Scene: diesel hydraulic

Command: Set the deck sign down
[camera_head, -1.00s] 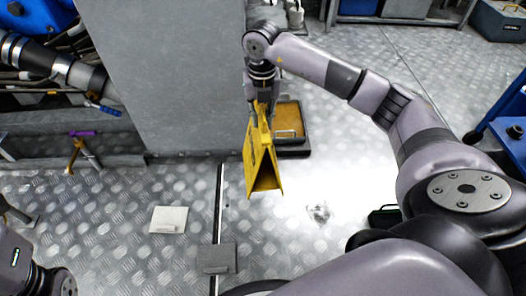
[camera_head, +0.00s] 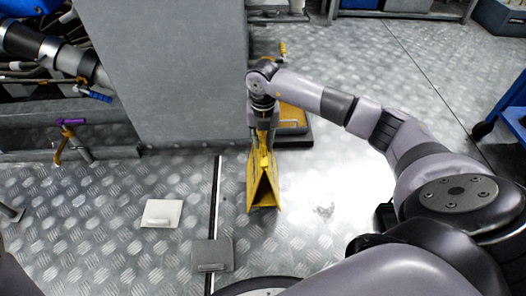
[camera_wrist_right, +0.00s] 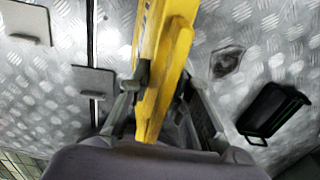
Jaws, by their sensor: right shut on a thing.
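The deck sign (camera_head: 262,190) is a yellow folding A-frame in the head view, upright over the metal floor in front of the grey cabinet. My right gripper (camera_head: 263,134) comes down on it from above and is shut on its top edge. In the right wrist view, the yellow sign (camera_wrist_right: 165,55) runs up between the two fingers of my right gripper (camera_wrist_right: 160,88). The sign's lower edges are at or close to the floor; I cannot tell whether they touch it. My left gripper is not in view.
A white plate (camera_head: 161,213) and a grey plate (camera_head: 212,256) lie on the floor left of the sign. A yellow-topped tray (camera_head: 293,118) is behind it. A dark case (camera_wrist_right: 273,112) lies to the right in the wrist view.

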